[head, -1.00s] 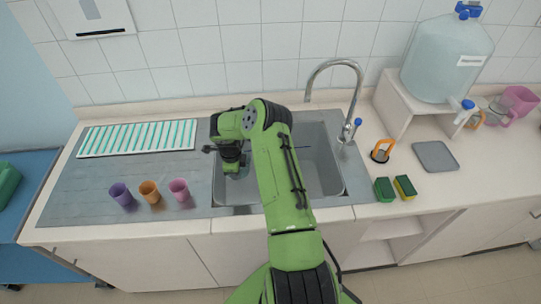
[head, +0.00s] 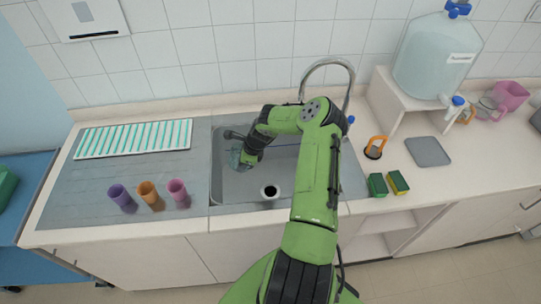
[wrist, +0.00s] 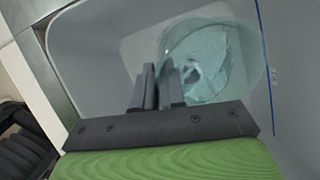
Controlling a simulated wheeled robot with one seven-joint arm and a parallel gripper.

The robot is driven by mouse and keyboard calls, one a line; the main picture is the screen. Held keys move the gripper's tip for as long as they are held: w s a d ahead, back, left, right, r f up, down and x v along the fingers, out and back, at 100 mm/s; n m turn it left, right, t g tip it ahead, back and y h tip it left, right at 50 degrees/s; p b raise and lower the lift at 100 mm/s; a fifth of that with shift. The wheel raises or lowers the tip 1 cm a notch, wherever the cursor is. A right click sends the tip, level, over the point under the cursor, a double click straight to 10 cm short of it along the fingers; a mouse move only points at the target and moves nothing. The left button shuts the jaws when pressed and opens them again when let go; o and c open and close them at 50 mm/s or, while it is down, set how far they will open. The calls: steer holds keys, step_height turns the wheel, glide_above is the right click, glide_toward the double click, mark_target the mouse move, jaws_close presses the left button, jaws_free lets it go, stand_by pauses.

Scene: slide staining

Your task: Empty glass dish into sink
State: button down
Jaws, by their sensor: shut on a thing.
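The glass dish (wrist: 232,62) is clear and slightly blue-green. In the wrist view it lies just beyond my fingers, and I cannot tell whether liquid is in it. My gripper (wrist: 163,82) is shut on the dish's near edge. In the head view the dish (head: 235,158) is a faint, tilted shape beside my gripper, partly hidden by it. Both are over the left part of the grey sink (head: 232,190). The dark round drain (head: 269,191) shows to the right of the dish.
A thin blue rod (head: 285,146) spans the sink behind my arm. The curved tap (head: 328,62) rises at the back. Purple (head: 122,198), orange (head: 150,195) and pink (head: 178,192) cups stand left of the sink, before a striped rack (head: 135,138). Sponges (head: 397,182) lie right.

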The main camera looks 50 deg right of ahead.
steer(key=shift+s+d+r+t+y+b, duration=0.25)
steer(key=shift+s+d+t+y+b, duration=0.1)
steer(key=shift+s+d+t+y, duration=0.25)
steer(key=shift+s+d+r+t+y+b, duration=0.25)
steer(key=shift+d+r+t+y+b, duration=0.3)
steer(key=shift+d+y, duration=0.15)
steer(key=shift+s, duration=0.1)
steer(key=shift+s+d+r+t+y+b, duration=0.2)
steer(key=shift+d+r+t+y+b, duration=0.15)
steer(key=shift+y+b, duration=0.4)
steer(key=shift+r+t+y+b, duration=0.25)
steer(key=shift+t+b, duration=0.15)
steer(key=shift+b, duration=0.2)
steer(key=shift+r, duration=0.1)
steer(key=shift+s+d+r+m+t+y+b, duration=0.15)
steer(key=shift+d+t+y+b, duration=0.15)
steer(key=shift+b, duration=0.4)
steer(key=shift+s+d+r+m+t+y+b, duration=0.1)
steer(key=shift+s+m+t+y+b, duration=0.1)
steer(key=shift+y+b, duration=0.35)
steer(key=shift+r, duration=0.15)
